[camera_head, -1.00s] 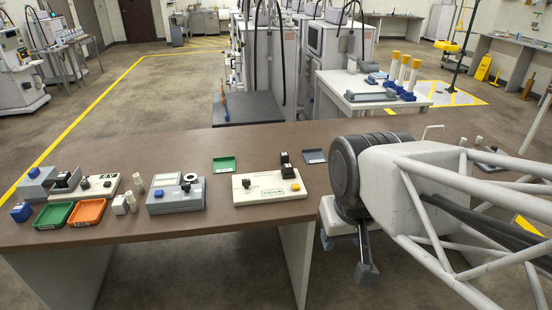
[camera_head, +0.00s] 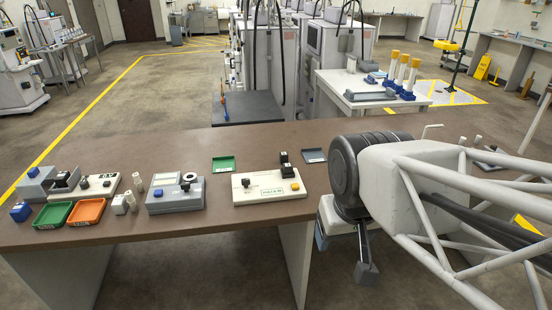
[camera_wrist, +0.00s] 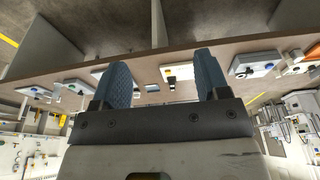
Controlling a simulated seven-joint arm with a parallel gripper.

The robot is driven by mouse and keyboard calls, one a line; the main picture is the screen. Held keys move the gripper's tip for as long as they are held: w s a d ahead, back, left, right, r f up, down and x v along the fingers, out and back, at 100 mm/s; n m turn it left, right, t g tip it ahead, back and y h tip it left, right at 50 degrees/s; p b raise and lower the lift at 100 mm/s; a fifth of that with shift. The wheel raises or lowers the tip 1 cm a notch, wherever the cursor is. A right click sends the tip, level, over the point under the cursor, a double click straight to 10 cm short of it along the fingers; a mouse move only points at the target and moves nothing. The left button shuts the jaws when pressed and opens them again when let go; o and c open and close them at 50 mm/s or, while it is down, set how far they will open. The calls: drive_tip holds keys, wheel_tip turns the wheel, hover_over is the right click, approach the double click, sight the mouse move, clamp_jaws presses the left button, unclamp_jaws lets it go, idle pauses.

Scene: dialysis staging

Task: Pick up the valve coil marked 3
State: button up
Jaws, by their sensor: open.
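No number 3 can be read on any part, so I cannot tell which is the valve coil marked 3. Small black block-shaped parts (camera_head: 287,171) stand at the right end of a white board (camera_head: 262,195) in the head view. Another dark block (camera_head: 65,181) sits at the left, by a second white board. My gripper (camera_head: 343,254) hangs off the table's front edge, right of the boards, apart from them. In the wrist view my gripper (camera_wrist: 164,84) is open, with two blue-grey fingers and nothing between them.
The brown table (camera_head: 240,221) also bears a grey meter (camera_head: 175,197), a green tray (camera_head: 224,164), a dark tray (camera_head: 314,156), an orange tray (camera_head: 87,211), another green tray (camera_head: 53,215) and a blue cube (camera_head: 21,211). My arm covers the table's right part. The front middle strip is clear.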

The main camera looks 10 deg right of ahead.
drive_tip(key=w+d+f+n+t, duration=0.1)
drive_tip(key=w+f+n+t, duration=0.15)
drive_tip(key=w+n, duration=0.95)
drive_tip(key=w+d+f+n+t, duration=0.1)
drive_tip(key=w+f+n+t, duration=0.35)
drive_tip(key=w, duration=1.35)
drive_tip(key=w+d+f+n+t, duration=0.1)
drive_tip(key=w+f+n, duration=0.2)
drive_tip(key=w+n, duration=0.35)
drive_tip(key=w+f+n, duration=0.4)
drive_tip(key=w+n, duration=0.1)
drive_tip(key=w, duration=0.2)
drive_tip(key=n+t, duration=0.3)
drive_tip(key=n, duration=0.4)
approach(289, 168)
drive_tip(key=shift+w+r, duration=0.25)
drive_tip(key=shift+w, duration=0.5)
drive_tip(key=shift+w+f+n, duration=0.2)
drive_tip(key=shift+f+n, duration=0.3)
drive_tip(key=shift+n, duration=0.1)
drive_tip(key=shift+w, duration=0.15)
drive_tip(key=shift+x, duration=1.15)
drive_tip(key=shift+f, duration=0.15)
